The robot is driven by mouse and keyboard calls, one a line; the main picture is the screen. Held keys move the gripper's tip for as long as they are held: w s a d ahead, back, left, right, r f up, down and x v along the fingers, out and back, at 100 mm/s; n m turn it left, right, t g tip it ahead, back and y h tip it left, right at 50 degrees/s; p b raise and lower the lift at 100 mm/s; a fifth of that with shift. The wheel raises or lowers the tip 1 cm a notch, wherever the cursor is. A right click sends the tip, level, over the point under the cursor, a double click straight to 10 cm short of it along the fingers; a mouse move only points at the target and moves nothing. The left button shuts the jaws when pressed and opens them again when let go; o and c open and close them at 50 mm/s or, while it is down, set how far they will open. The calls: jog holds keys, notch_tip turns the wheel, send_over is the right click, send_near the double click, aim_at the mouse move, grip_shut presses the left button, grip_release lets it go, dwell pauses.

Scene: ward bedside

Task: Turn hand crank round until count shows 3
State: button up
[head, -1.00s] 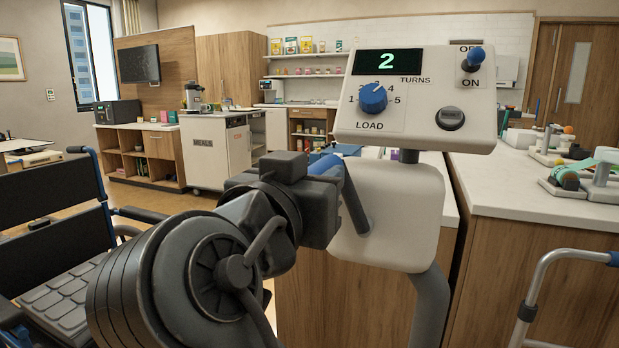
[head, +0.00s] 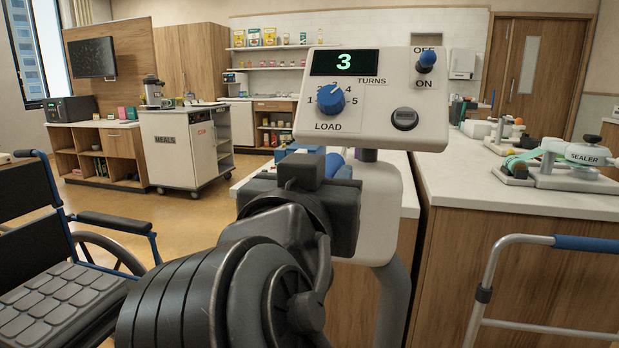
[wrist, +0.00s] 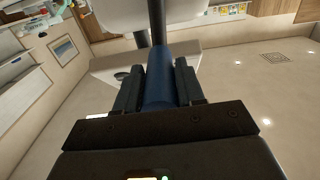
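The white machine head (head: 275,130) in the head view has a dark display (head: 344,62) that shows a green 3 over the word TURNS. A blue LOAD knob (head: 330,99), a blue-tipped OFF/ON switch (head: 427,61) and a dark round button (head: 404,119) are on the same panel. My gripper (head: 310,165) is in front of the white body below the panel. The wrist view shows the blue crank handle (wrist: 160,85) between my two fingers (wrist: 160,88), which are shut on it. The crank's arm is mostly hidden behind my gripper in the head view.
A wheelchair (head: 65,300) stands at the left and a walker frame (head: 490,270) at the right front. A counter (head: 520,195) with a sealer (head: 585,160) is at the right. A meals cart (head: 168,150) stands behind on open floor.

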jog(key=o, duration=0.5)
jog(key=shift+w+d+r, duration=0.1)
jog(key=shift+w+d, duration=0.05)
jog(key=shift+d, duration=0.1)
jog(key=v, duration=0.7)
jog(key=shift+a, duration=0.2)
